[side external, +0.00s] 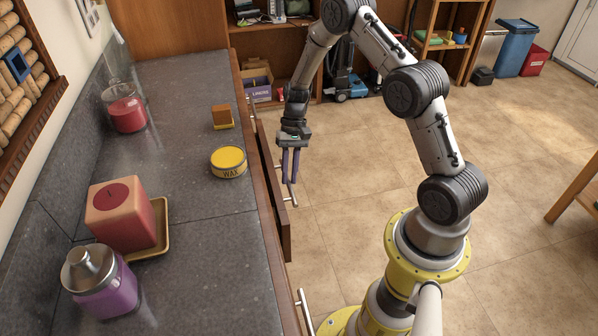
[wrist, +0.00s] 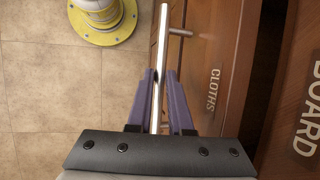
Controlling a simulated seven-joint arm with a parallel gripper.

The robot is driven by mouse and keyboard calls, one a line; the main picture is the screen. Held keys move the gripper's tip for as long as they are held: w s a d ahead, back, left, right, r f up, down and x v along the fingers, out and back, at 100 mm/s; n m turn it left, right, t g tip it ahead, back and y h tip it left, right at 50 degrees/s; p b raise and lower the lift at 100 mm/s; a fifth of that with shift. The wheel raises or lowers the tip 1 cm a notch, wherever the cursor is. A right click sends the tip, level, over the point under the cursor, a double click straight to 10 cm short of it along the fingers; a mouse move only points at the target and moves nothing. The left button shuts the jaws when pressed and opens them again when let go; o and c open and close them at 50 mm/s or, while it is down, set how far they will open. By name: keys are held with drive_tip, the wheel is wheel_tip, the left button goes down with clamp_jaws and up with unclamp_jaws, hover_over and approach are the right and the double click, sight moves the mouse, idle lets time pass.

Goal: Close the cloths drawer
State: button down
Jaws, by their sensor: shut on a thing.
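The cloths drawer (wrist: 213,50) has a brown wooden front with the word CLOTHS on it. In the side external view its front (side external: 274,185) stands out from the counter, so the drawer is partly open. Its silver bar handle (wrist: 162,40) runs between my gripper's fingers in the wrist view. My gripper (side external: 290,180) points down at the handle, and its purple fingers (wrist: 158,100) are shut on the bar. The inside of the drawer is mostly hidden.
A grey countertop (side external: 190,240) lies left of the drawer. On it stand a yellow wax tin (side external: 229,162), a sponge (side external: 222,116), a red candle jar (side external: 125,108), a pink block candle (side external: 120,213) and a purple bottle (side external: 100,285). Tiled floor (side external: 345,200) is clear right of the drawer.

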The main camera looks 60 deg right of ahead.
drive_tip(key=shift+w+r, duration=0.1)
drive_tip(key=c, duration=0.8)
unclamp_jaws()
drive_tip(key=shift+c, duration=0.2)
drive_tip(key=v, duration=1.3)
drive_tip(key=shift+d+r, duration=0.2)
drive_tip(key=shift+r, duration=0.15)
